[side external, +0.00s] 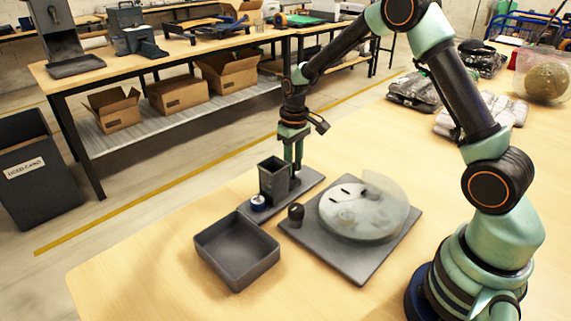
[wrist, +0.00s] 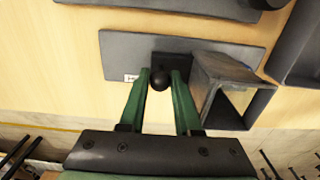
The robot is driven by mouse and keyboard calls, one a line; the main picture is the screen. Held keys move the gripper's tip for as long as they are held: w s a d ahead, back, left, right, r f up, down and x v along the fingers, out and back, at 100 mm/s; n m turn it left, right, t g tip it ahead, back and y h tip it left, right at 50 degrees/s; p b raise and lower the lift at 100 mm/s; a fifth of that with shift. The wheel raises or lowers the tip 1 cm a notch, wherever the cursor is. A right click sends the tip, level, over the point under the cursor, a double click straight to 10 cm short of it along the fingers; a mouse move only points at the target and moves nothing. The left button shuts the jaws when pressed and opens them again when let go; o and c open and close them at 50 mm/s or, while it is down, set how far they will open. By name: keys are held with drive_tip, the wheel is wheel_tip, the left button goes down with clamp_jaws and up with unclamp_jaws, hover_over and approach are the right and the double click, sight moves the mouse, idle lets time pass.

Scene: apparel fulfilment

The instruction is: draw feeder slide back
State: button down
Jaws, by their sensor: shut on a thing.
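The feeder has a long grey base plate (side external: 312,183) with an upright, open-topped grey hopper (side external: 273,178). In the wrist view its base (wrist: 122,52) lies across the picture, with the hopper (wrist: 240,80) to the right of my fingers. The slide's round black knob (wrist: 159,80) sits between my green fingers, in front of a dark block. My gripper (wrist: 160,77) is shut on this knob. In the side view my gripper (side external: 297,168) points down just behind and right of the hopper, and the knob is hidden there.
An empty grey tray (side external: 237,263) stands in front of the feeder. To its right, a square grey plate (side external: 355,272) carries a round disc (side external: 345,212) under a partly clear cover, with a black knob (side external: 296,212) at its corner. Bagged garments (side external: 415,90) lie at the back right.

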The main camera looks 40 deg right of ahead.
drive_tip(key=shift+d, duration=3.2)
drive_tip(key=c, duration=0.6)
unclamp_jaws()
drive_tip(key=shift+c, duration=0.2)
drive_tip(key=shift+a, duration=0.1)
wheel_tip(320, 180, up, 7)
